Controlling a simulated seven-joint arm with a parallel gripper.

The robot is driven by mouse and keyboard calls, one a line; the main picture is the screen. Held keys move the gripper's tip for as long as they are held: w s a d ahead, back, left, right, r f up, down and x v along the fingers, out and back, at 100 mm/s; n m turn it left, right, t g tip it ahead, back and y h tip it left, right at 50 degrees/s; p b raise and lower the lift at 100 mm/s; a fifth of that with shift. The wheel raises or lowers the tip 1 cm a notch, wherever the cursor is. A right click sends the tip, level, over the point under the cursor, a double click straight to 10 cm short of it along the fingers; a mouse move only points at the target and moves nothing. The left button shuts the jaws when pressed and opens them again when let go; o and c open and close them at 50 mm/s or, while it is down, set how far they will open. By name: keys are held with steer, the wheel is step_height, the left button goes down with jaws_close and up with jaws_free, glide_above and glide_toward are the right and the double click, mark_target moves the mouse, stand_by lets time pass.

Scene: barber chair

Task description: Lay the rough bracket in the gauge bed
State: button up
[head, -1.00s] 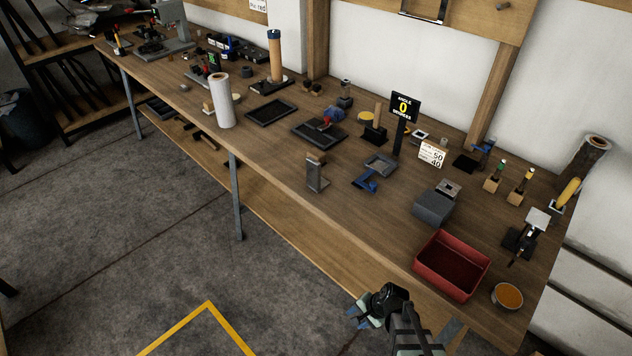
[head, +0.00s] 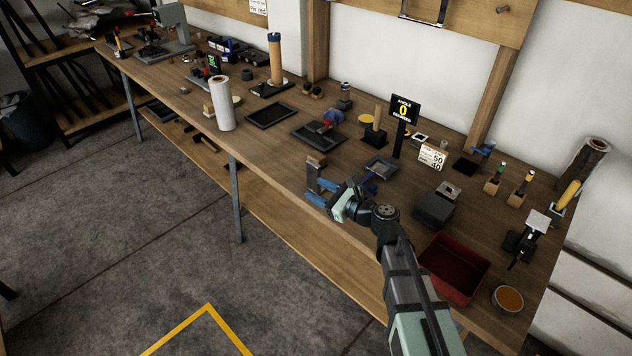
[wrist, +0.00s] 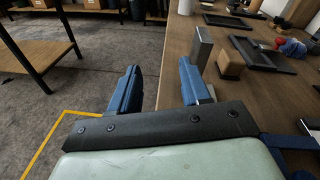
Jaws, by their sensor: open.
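A grey metal bracket (head: 312,177), which I take for the rough bracket, stands upright near the bench's front edge, with a wooden block (head: 317,160) at it. In the wrist view the bracket (wrist: 201,46) rises just beyond my right finger, outside the gap; the wooden block (wrist: 230,64) is right of it. My gripper (head: 321,192) is open and empty at the front edge, beside the bracket; contact cannot be told. The fingers (wrist: 160,77) show floor and bench edge between them. A shallow grey tray (head: 380,168), probably the gauge bed, lies behind my gripper, by the angle display.
The angle display (head: 404,108) reads 0. A blue piece (head: 371,188) lies before the grey tray, partly hidden by my arm. A grey block (head: 433,210) and a red bin (head: 468,270) are to the right. Black trays (head: 319,135) lie behind. Bench left of the bracket is clear.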

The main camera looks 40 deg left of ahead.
steer(key=w+d+r+m+t+y, duration=0.1)
steer(key=w+d+r+m, duration=0.15)
steer(key=w+d, duration=0.2)
steer(key=m, duration=0.1)
glide_toward(308, 161)
steer(key=a, duration=0.2)
steer(key=a+f, duration=0.1)
steer(key=shift+w+a+f, duration=0.1)
steer(key=shift+w+a, duration=0.15)
steer(key=shift+a, duration=0.15)
steer(key=shift+s+a, duration=0.15)
steer(key=shift+a, duration=3)
jaws_close()
